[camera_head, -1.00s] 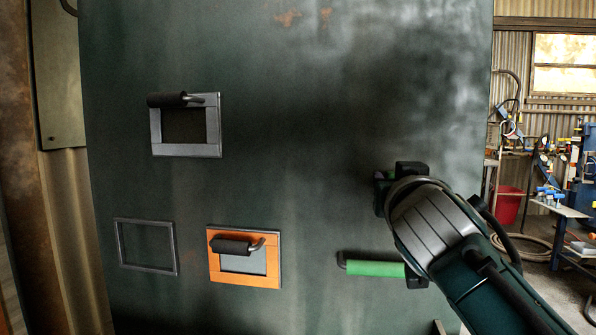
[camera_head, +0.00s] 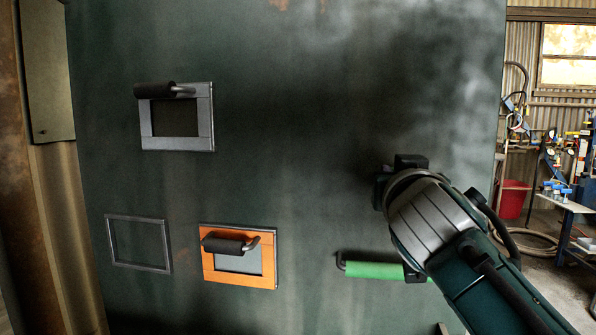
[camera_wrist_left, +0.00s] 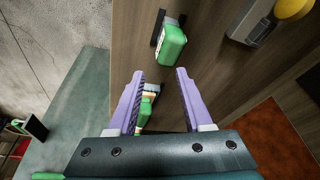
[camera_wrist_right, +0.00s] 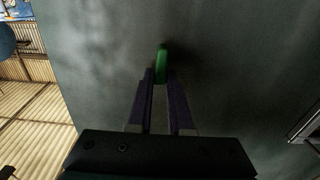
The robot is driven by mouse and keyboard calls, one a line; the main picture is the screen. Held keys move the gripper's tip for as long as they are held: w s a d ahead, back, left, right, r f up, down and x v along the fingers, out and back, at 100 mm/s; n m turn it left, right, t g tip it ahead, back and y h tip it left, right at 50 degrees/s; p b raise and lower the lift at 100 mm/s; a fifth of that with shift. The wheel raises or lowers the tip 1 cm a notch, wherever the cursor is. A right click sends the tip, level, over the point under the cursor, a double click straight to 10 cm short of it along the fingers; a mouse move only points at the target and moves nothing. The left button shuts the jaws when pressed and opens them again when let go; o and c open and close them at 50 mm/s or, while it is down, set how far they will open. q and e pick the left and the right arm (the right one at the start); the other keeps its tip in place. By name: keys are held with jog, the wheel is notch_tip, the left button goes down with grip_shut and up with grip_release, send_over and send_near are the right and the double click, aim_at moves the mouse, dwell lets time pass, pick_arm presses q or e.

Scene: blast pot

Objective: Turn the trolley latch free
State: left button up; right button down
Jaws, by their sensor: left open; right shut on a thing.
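A small green latch (camera_wrist_right: 162,58) shows end-on against the dark green panel (camera_head: 290,130) in the right wrist view. My right gripper (camera_wrist_right: 160,78) is shut on it, one purple finger on each side. In the head view, my right gripper (camera_head: 400,172) is at the panel's right side and hides the latch. A bar handle with a green grip (camera_head: 375,270) is below it. My left gripper (camera_wrist_left: 159,78) is open and empty in the left wrist view.
A grey-framed hatch (camera_head: 177,144), an empty grey frame (camera_head: 112,240) and an orange-framed hatch (camera_head: 238,278) are on the panel's left half. The panel's middle is clear. A bench (camera_head: 566,203) and a red bucket (camera_head: 512,199) stand beyond its right edge.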

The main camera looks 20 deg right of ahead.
jog(key=shift+n, duration=0.3)
dwell(0.4)
pick_arm(q)
jog(key=shift+r+p, duration=1)
pick_arm(e)
jog(key=n, duration=1.7)
jog(key=shift+w+a+f, duration=0.25)
jog(key=shift+a+f, duration=0.1)
jog(key=shift+f, duration=0.05)
pick_arm(q)
jog(key=shift+d, duration=0.1)
pick_arm(e)
jog(key=shift+n, duration=0.4)
